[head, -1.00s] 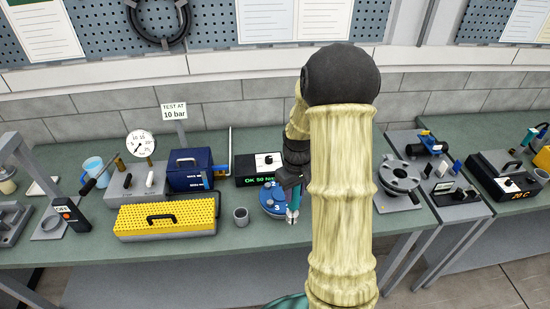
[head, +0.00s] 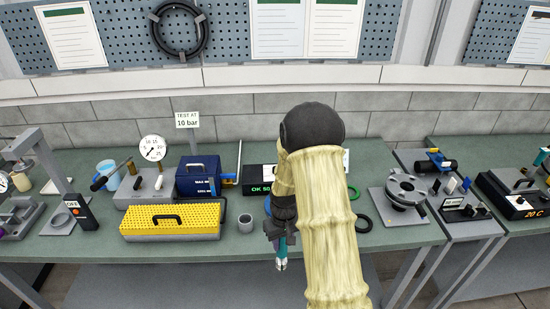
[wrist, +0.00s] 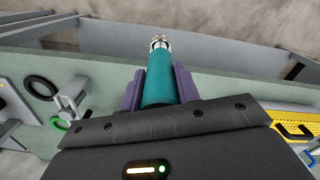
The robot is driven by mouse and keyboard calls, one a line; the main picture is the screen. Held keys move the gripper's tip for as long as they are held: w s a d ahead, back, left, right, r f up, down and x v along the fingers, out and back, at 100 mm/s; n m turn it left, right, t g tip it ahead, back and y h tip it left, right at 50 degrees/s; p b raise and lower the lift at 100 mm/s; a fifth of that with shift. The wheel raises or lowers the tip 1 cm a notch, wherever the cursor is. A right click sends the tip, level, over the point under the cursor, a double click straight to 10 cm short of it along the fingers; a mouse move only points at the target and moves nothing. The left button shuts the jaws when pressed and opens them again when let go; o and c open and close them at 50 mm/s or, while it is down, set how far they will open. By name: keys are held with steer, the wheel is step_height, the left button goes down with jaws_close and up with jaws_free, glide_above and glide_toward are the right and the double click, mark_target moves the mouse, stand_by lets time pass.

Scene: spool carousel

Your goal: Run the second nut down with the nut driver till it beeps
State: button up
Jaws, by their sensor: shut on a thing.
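My gripper (head: 278,240) is shut on the nut driver (head: 281,252), which hangs with its metal end down near the bench's front edge. In the wrist view the driver's teal handle (wrist: 159,88) sits between two purple fingers, with its bright metal socket (wrist: 159,42) pointing away. The blue numbered disc (head: 267,206) is behind my gripper and almost wholly hidden by it and my arm. No nut can be made out. A black box with a green display (head: 261,189) stands behind the disc; the display is partly hidden and starts with "OK 50".
A yellow perforated cover (head: 170,222) and a small grey cup (head: 245,222) stand left of my gripper. A green ring (head: 353,192), a black ring (head: 363,223) and a grey flanged fixture (head: 405,193) are to the right. The floor shows beyond the bench edge.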

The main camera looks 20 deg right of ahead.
steer(key=a+f+m+b, duration=0.1)
steer(key=a+f+b, duration=0.4)
steer(key=f, duration=0.9)
steer(key=shift+s+a+f, duration=0.15)
steer(key=shift+a+f, duration=0.2)
steer(key=shift+a, duration=0.6)
